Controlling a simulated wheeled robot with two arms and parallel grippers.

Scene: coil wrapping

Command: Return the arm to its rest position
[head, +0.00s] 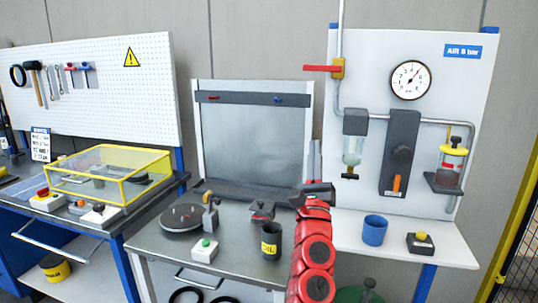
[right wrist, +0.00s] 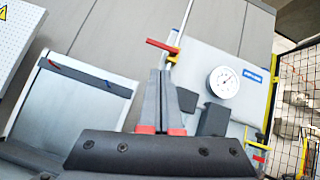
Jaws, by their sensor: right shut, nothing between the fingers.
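My right arm, red and black, comes up from the bottom of the head view, right of centre. Its gripper (head: 315,160) points upward in front of the right edge of the grey back panel (head: 250,140). In the right wrist view my right gripper (right wrist: 160,75) has its two grey fingers together, with nothing between them. The fingers are clear of the bench and touch nothing that I can see. My left gripper is not in view.
The middle bench holds a dark turntable (head: 183,218), a black oil cup (head: 271,241) and a green-button box (head: 204,250). The right panel carries a gauge (head: 410,80) and a red-handled valve (head: 322,68). A blue cup (head: 375,230) stands below. A yellow-framed guard (head: 108,175) is at left.

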